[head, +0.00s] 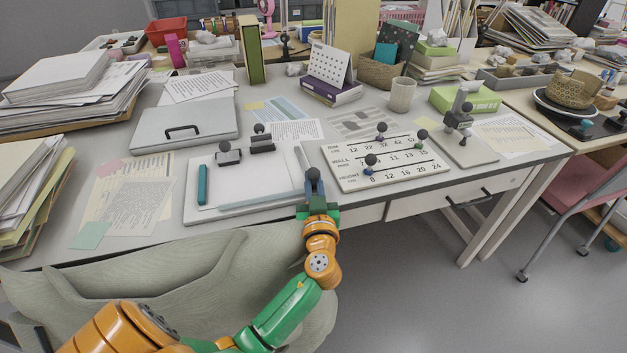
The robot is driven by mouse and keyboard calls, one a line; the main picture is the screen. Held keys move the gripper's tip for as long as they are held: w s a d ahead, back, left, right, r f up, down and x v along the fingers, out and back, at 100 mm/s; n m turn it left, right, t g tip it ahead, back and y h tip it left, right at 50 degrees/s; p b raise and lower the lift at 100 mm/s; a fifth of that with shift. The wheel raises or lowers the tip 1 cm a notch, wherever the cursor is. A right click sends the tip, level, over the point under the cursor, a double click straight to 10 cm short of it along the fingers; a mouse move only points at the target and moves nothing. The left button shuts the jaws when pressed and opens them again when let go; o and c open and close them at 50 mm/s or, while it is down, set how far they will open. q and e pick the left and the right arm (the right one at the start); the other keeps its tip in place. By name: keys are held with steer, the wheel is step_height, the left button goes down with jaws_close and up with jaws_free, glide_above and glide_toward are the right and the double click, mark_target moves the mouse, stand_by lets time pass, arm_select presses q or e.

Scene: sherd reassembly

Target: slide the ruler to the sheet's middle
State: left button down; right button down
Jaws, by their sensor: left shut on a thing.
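A white sheet (250,183) lies on a pale board (197,216) at the front of the desk. The pale, narrow ruler (302,158) lies along the right end of the board, beside the sheet. A dark knob (313,175) stands at the ruler's near end. My left gripper (314,192) is at this near end, shut on the ruler by its knob; its fingers partly hide the contact. My right gripper is not in view.
Two dark knobbed clips (229,154) (262,140) sit at the board's far edge. A scale panel (385,160) with knobbed sliders lies close to the right. The middle of the sheet is bare.

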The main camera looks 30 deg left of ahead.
arm_select(q)
steer(key=shift+r, duration=0.1)
stand_by(0.5)
steer(key=b+x, duration=0.1)
steer(key=x, duration=0.1)
steer(key=b+x, duration=0.1)
steer(key=shift+a, duration=0.55)
steer(key=shift+w+a, duration=0.1)
steer(key=shift+w, duration=0.05)
steer(key=c, duration=0.9)
jaws_free()
steer(key=b+v, duration=0.1)
steer(key=v, duration=0.6)
